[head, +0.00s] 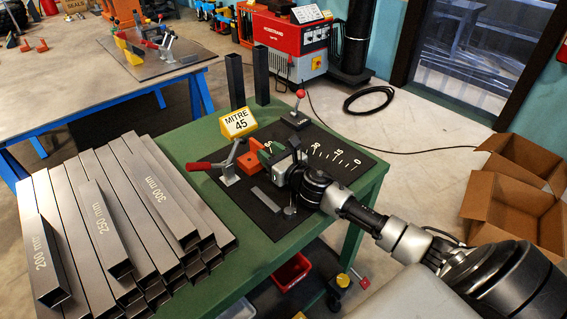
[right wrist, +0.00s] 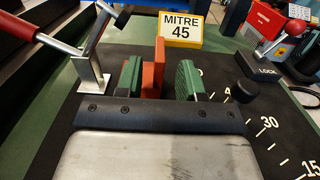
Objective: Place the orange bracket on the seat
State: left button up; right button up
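The orange bracket (head: 248,163) stands on the black mat on the green table in the head view, beside the red-handled clamp. It also shows in the right wrist view (right wrist: 158,68) as an upright orange plate with a lower part. My right gripper (right wrist: 160,82) is open, with its green finger pads on either side of the bracket. The bracket is close to the left pad, and a gap shows before the right pad. In the head view the right gripper (head: 272,160) partly hides the bracket. I cannot tell which part is the seat. My left gripper is not in view.
A red-handled clamp (head: 228,168) stands left of the bracket, with a yellow MITRE 45 sign (head: 238,123) behind it. A red-knobbed LOCK lever (head: 297,112) is at the back. A flat grey bar (head: 265,199) lies on the mat. Stacked steel tubes (head: 120,215) fill the table's left.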

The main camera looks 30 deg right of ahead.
jog(key=shift+s+d, duration=0.2)
jog(key=shift+s, duration=1.4)
jog(key=shift+s+d, duration=0.2)
jog(key=shift+s, duration=1.35)
